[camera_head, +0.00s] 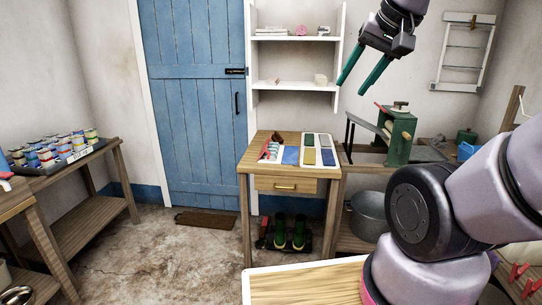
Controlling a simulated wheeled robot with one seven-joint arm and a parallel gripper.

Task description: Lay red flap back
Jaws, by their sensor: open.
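My gripper (351,88) is in the upper right, with two teal fingers apart and nothing between them. It points down and to the left, high in front of the white shelves and the wall. A small red piece (270,148) shows on the wooden table (248,164), at the left of a white sheet or board. It looks partly raised, but it is too small to tell if it is the red flap or how it is hinged. Next to it lies a blue patch (290,155). To the right is a white board with several coloured panels (327,156). My gripper is well apart from all of these.
A green hand-cranked device (398,143) stands on the bench right of the table. White shelves (297,83) rise behind. Boots (289,231) stand below the table. A tray of tins (60,152) is at left. The floor (170,255) before the blue door (195,110) is mostly clear.

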